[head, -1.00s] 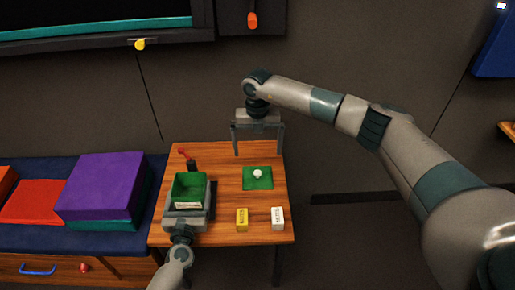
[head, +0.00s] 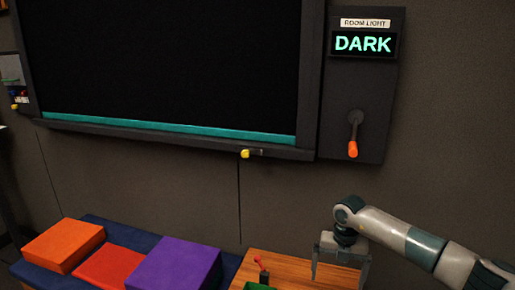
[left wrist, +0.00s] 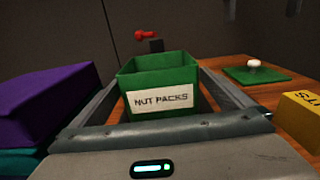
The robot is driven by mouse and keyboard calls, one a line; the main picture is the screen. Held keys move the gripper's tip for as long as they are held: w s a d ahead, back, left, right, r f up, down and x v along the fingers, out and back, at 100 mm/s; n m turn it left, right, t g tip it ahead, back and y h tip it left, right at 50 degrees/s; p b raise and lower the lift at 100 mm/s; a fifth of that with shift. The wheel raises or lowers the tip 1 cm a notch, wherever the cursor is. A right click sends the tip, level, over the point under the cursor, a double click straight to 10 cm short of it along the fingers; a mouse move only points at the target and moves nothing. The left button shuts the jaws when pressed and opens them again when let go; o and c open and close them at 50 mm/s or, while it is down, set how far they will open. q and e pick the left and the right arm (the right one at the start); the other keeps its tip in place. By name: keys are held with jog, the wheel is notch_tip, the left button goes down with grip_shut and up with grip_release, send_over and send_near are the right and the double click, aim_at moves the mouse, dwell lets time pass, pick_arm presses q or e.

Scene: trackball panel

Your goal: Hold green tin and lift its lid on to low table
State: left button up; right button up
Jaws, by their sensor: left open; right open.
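The open green tin (left wrist: 157,88), labelled "NUT PACKS", stands upright on the low wooden table (head: 292,267). Only its top edge (head: 260,286) shows in the head view. My left gripper (left wrist: 156,72) is open, with its fingers on either side of the tin; contact cannot be told. The green lid (left wrist: 255,75) with a white knob lies flat on the table, right of the tin and apart from it. My right gripper (head: 340,274) is open and empty, fingers pointing down at the table's right side. The lid is out of the head view.
A yellow box (left wrist: 302,114) lies on the table at right. A red-knobbed lever (head: 262,264) stands behind the tin. Purple (head: 175,265), red (head: 112,267) and orange (head: 63,244) blocks sit left. A wall panel reads "DARK" (head: 362,44).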

pick_arm(q)
jog(key=v, duration=0.8)
jog(key=shift+s+a+r, duration=0.1)
jog(key=shift+s, duration=0.15)
jog(key=shift+s, duration=0.1)
jog(key=shift+b+v, duration=0.3)
jog(key=shift+v, duration=2.65)
notch_tip(320, 180, up, 4)
jog(key=p, duration=0.3)
jog(key=shift+p, duration=0.3)
